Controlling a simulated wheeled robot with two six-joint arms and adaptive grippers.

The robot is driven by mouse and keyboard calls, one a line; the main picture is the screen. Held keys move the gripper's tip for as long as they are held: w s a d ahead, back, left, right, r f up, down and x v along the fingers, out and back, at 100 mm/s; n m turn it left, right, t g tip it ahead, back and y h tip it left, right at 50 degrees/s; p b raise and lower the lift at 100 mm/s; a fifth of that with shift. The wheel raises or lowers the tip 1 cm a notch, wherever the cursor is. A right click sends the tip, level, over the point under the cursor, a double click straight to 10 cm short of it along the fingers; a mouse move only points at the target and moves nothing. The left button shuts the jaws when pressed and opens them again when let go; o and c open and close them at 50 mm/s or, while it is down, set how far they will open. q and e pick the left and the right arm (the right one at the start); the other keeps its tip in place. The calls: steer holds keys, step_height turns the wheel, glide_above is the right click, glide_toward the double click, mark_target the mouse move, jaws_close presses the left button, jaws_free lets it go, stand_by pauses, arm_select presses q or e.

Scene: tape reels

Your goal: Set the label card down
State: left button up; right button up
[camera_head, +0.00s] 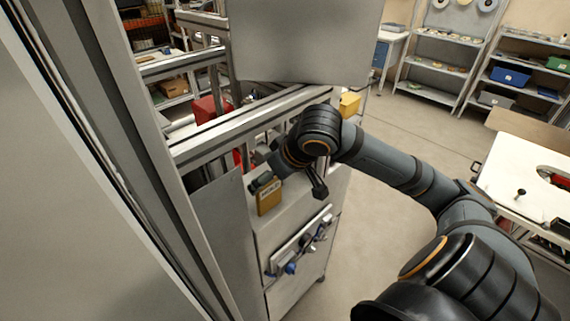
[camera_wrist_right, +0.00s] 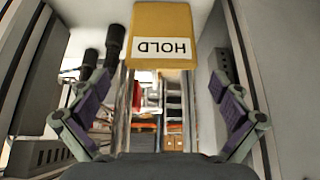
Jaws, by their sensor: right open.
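The label card (camera_head: 269,198) is yellow-orange with a white strip. In the right wrist view the card (camera_wrist_right: 162,22) hangs into the top middle, its strip reading HOLD upside down. My right gripper (camera_wrist_right: 160,88) is open, its purple pads left and right of centre, with a visible gap between each pad and the card. In the head view the right gripper (camera_head: 262,180) is at the card, above the grey cabinet top (camera_head: 295,202). I cannot tell whether the card's lower edge touches that top. My left gripper is not in view.
Metal frame rails (camera_head: 250,127) run just behind my right wrist, and a grey panel (camera_head: 305,40) stands above. A tall panel (camera_head: 60,190) fills the left. A front rail with blue parts (camera_head: 298,250) is on the cabinet. A white table (camera_head: 520,185) stands at right.

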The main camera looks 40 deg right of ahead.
steer(key=b+v, duration=0.5)
steer(key=v, duration=0.4)
stand_by(0.5)
